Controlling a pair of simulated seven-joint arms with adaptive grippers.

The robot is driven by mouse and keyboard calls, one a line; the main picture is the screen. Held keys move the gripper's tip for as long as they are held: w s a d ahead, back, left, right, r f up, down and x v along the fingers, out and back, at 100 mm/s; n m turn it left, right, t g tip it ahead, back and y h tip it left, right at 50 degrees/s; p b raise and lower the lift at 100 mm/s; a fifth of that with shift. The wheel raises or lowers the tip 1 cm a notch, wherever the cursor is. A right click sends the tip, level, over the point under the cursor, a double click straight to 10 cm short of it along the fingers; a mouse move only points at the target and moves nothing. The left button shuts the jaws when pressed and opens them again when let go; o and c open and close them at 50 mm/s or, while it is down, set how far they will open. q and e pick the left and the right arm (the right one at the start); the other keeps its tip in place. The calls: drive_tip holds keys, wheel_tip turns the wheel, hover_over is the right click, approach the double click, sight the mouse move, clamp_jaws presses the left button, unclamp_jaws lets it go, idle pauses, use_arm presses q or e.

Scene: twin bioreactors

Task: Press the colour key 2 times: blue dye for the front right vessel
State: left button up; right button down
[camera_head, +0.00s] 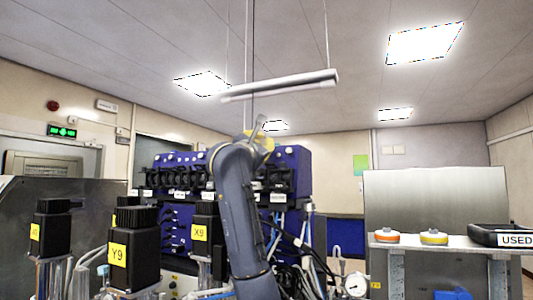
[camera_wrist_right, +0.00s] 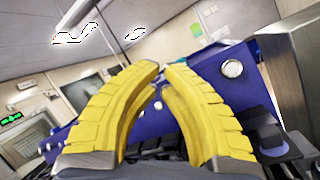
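A blue bioreactor unit (camera_head: 297,157) with a row of black fittings and white labels stands behind my right arm. Its blue body (camera_wrist_right: 207,70) and a round white knob (camera_wrist_right: 232,68) show in the right wrist view. I cannot pick out the colour key. Black-capped vessels labelled Y9 (camera_head: 133,245) and X9 (camera_head: 206,234) stand in front of it. My right gripper (camera_wrist_right: 162,68) has yellow fingers with tips almost together and nothing between them. In the head view this gripper (camera_head: 264,138) is partly hidden behind my arm, near the unit's top. My left gripper is not in view.
Cables and tubes hang beside my right arm, with a pressure gauge (camera_head: 355,285) low down. At right, a shelf (camera_head: 455,247) carries an orange roll (camera_head: 387,236), a yellow roll (camera_head: 434,237) and a black tray marked USED (camera_head: 500,232). A lamp (camera_head: 282,86) hangs above.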

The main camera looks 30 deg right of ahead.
drive_tip(key=shift+w+d+f, duration=0.25)
drive_tip(key=shift+w+d, duration=0.3)
drive_tip(key=shift+d, duration=0.25)
idle(1.2)
drive_tip(key=shift+a, duration=0.1)
idle(0.3)
drive_tip(key=shift+s+a+r, duration=0.3)
drive_tip(key=shift+s+a, duration=0.3)
drive_tip(key=shift+a, duration=0.2)
drive_tip(key=shift+s+a+r, duration=0.2)
drive_tip(key=shift+s+a, duration=0.25)
drive_tip(key=shift+a, duration=0.25)
drive_tip(key=shift+s+a+r, duration=0.25)
drive_tip(key=shift+s+a, duration=0.15)
drive_tip(key=shift+a, duration=0.25)
drive_tip(key=shift+s+a+r, duration=0.2)
drive_tip(key=shift+s+a, duration=0.25)
drive_tip(key=shift+a, duration=0.25)
drive_tip(key=shift+w+d+f, duration=0.1)
drive_tip(key=shift+d, duration=0.05)
drive_tip(key=shift+w+d+f, duration=0.2)
drive_tip(key=shift+w+d, duration=0.2)
drive_tip(key=shift+d, duration=0.2)
drive_tip(key=shift+w+d+f, duration=0.15)
drive_tip(key=shift+w+d, duration=0.2)
drive_tip(key=shift+d, duration=0.25)
